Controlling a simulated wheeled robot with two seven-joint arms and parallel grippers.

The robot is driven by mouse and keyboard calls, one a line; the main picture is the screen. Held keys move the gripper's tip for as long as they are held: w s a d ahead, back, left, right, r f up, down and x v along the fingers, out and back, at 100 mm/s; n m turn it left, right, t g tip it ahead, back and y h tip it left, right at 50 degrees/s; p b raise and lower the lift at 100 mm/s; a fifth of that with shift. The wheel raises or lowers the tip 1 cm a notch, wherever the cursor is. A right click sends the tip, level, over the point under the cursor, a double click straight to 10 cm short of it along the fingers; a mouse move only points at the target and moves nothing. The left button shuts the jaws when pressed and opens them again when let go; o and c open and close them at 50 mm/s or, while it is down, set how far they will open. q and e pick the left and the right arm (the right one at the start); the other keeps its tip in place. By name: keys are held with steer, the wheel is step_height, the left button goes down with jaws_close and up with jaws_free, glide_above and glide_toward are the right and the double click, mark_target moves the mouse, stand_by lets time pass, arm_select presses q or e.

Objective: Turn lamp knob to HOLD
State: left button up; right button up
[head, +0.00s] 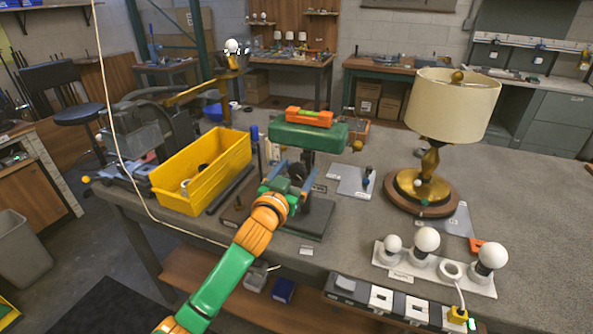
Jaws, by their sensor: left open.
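The lamp has a cream shade (452,108), a brass stem (430,160) and a round wooden base (400,203), and stands upright at the right of the bench. Small light and teal spots show on its base, but I cannot tell whether one is the knob. No HOLD marking is readable. My left gripper (285,176) is open, over a dark fixture plate (308,222) in the middle of the bench, well left of the lamp. Its fingertips are small and partly lost against the dark fixture. My right gripper is not in view.
A yellow bin (202,172) stands left of my gripper. A green block (309,136) with an orange level (308,117) is behind it. A small plate with upright pegs (352,182) lies between fixture and lamp. A white bulb-socket strip (434,271) lies at the front right. The far right bench is clear.

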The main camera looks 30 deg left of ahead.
arm_select(q)
jaws_close()
steer(key=m+p, duration=0.2)
steer(key=m, duration=0.1)
steer(key=shift+m, duration=0.4)
steer(key=m+p, duration=0.1)
steer(key=m, duration=0.4)
steer(key=shift+d+p, duration=0.1)
steer(key=shift+p, duration=0.3)
steer(key=m+p, duration=0.1)
steer(key=m, duration=0.4)
steer(key=shift+f+m, duration=0.1)
steer(key=shift+m, duration=0.3)
steer(key=m+p, duration=0.1)
steer(key=m, duration=0.4)
steer(key=shift+f, duration=0.1)
steer(key=shift+m, duration=0.3)
